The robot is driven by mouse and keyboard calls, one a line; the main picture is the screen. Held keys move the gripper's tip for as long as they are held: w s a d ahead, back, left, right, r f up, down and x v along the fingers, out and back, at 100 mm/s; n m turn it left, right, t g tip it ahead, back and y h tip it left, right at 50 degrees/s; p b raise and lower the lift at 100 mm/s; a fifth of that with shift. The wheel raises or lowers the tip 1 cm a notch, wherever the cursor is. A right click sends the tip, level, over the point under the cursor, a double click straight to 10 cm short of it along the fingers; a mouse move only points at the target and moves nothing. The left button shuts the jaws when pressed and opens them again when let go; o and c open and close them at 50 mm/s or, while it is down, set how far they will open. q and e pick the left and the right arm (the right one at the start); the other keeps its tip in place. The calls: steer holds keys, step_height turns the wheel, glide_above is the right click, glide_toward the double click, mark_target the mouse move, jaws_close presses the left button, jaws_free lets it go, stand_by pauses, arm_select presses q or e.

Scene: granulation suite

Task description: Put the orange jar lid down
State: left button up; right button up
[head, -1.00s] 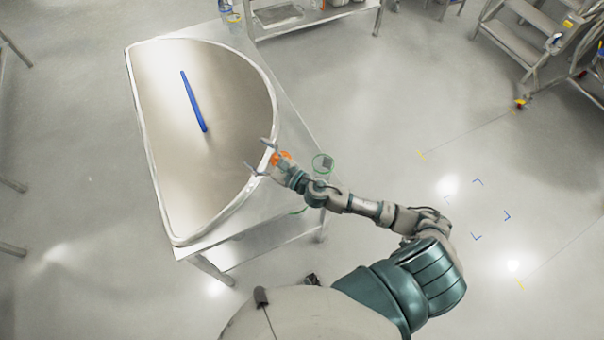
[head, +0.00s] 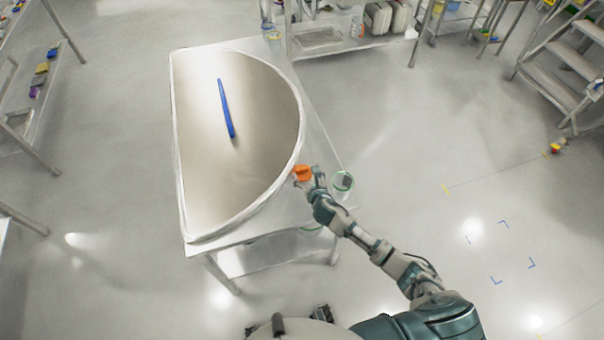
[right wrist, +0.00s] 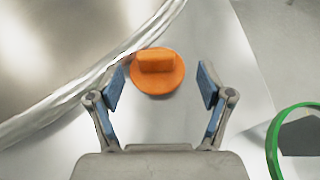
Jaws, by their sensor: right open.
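The orange jar lid (head: 302,172) lies on the metal table (head: 316,142), beside the rim of the half-round metal plate. In the right wrist view the lid (right wrist: 157,72) is a round disc with a raised grip bar on top. My right gripper (head: 308,178) is at the lid. In the right wrist view its two blue-padded fingers (right wrist: 160,88) stand wide apart, one on each side of the lid, with gaps between pads and lid. My left gripper is not in view.
A half-round metal plate (head: 240,185) with a pale rim covers most of the table; a blue stick (head: 226,108) lies on it. A green-rimmed jar (head: 342,182) stands just right of my gripper, and its green rim (right wrist: 274,145) shows in the right wrist view.

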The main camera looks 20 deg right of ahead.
mark_target(303, 170)
steer(key=shift+w+f, duration=0.15)
steer(key=shift+w, duration=0.15)
steer(key=x, duration=0.1)
steer(key=b+x, duration=0.1)
steer(key=x, duration=0.2)
steer(key=shift+w+a+f, duration=0.15)
steer(key=shift+a+f, duration=0.15)
steer(key=shift+a, duration=0.05)
steer(key=shift+w+a+b, duration=0.15)
steer(key=shift+w+b, duration=0.1)
steer(key=shift+b, duration=0.05)
steer(key=shift+d, duration=0.35)
steer(key=c, duration=1.1)
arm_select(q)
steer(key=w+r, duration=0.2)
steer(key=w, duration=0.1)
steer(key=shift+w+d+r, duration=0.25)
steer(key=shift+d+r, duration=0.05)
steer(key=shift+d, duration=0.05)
arm_select(e)
steer(key=shift+c, duration=0.5)
steer(key=shift+a, duration=0.1)
